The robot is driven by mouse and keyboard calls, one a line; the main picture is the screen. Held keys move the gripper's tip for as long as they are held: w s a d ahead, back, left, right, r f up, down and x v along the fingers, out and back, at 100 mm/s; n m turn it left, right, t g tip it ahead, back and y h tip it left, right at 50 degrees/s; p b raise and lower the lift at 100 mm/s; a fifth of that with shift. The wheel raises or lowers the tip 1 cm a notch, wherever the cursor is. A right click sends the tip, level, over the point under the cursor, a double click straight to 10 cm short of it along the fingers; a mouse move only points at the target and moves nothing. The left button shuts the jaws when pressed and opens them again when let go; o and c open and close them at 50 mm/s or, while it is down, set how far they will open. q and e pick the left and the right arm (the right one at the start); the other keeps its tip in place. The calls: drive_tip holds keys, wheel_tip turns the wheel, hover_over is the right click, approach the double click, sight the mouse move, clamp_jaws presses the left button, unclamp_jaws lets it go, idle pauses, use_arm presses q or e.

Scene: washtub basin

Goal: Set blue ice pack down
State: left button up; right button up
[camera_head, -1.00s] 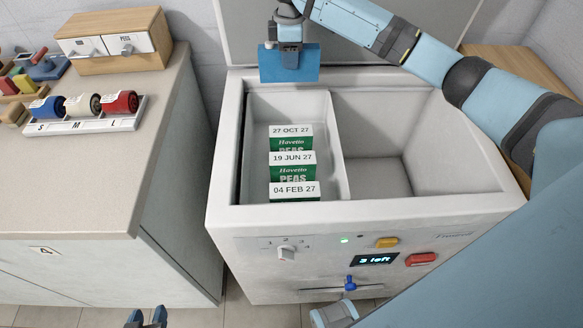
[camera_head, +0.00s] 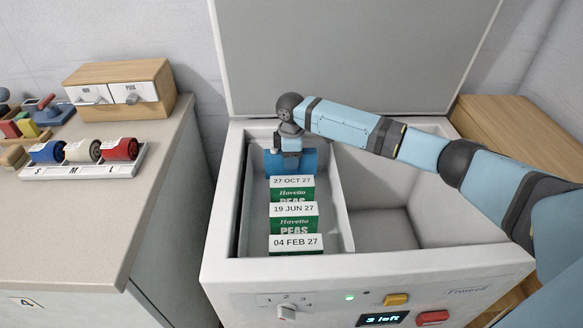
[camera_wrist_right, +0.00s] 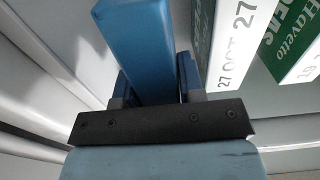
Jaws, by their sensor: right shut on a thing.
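The blue ice pack (camera_head: 302,161) is inside the left compartment of the white chest freezer (camera_head: 222,225), at its back end, behind the row of pea boxes. My right gripper (camera_head: 289,150) is shut on it from above. In the right wrist view the ice pack (camera_wrist_right: 142,50) stands between the two fingers of my gripper (camera_wrist_right: 150,88). The nearest pea box, dated 27 OCT 27 (camera_head: 292,188), is just in front of it, and in the wrist view it is close beside the right finger. The ice pack's lower edge is hidden. My left gripper is out of view.
Pea boxes dated 19 JUN 27 (camera_head: 294,214) and 04 FEB 27 (camera_head: 295,242) stand farther forward. The right compartment (camera_head: 385,215) looks empty. The freezer lid (camera_head: 350,60) is open behind my arm. A counter (camera_head: 90,215) with rolls is at left.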

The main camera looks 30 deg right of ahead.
wheel_tip(320, 180, down, 3)
drive_tip(key=shift+f, duration=0.1)
drive_tip(key=shift+f, duration=0.15)
drive_tip(key=shift+f, duration=0.1)
drive_tip(key=shift+f, duration=0.3)
drive_tip(key=o, duration=1.1)
drive_tip(key=shift+o, duration=0.2)
